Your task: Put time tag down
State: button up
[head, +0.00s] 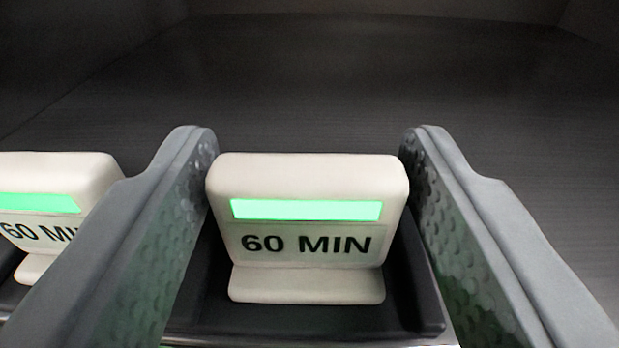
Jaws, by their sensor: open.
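A cream time tag (306,275) with a green bar and the words "60 MIN" stands upright on its foot in a black tray (427,300). My gripper (307,140) is open, with one grey dimpled finger on each side of this tag. The left finger is very close to the tag's left edge; I cannot tell whether it touches. The right finger is also close to the tag's right edge. The tag's lower front and face are in plain view.
A second cream tag (60,175), also with a green bar and "60 MIN", stands to the left, partly hidden by my left finger and cut off by the picture edge. Behind the tags lies a wide, dark, bare surface (330,80) with dark walls at its back.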

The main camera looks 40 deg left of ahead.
jog(key=v, duration=1.1)
jog(key=shift+s, duration=0.2)
jog(key=shift+d, duration=0.1)
jog(key=s+d+f+m+t+h, duration=0.1)
jog(key=s+d+f+m+h, duration=0.2)
jog(key=s+d+f, duration=0.35)
jog(key=s+d+f+m+t+h, duration=0.2)
jog(key=s+d+f+h, duration=0.15)
jog(key=d+f, duration=0.65)
jog(key=s+d+f+m+h, duration=0.1)
jog(key=s+d+f, duration=0.2)
jog(key=f, duration=0.4)
jog(key=s+d+f+m+h, duration=0.1)
jog(key=s+d+f+h, duration=0.1)
jog(key=s+f, duration=0.4)
jog(key=s+d+f+h, duration=0.1)
jog(key=s+d+f, duration=0.3)
jog(key=f, duration=0.6)
jog(key=shift+s+d+m+t, duration=0.4)
jog(key=shift+d, duration=0.05)
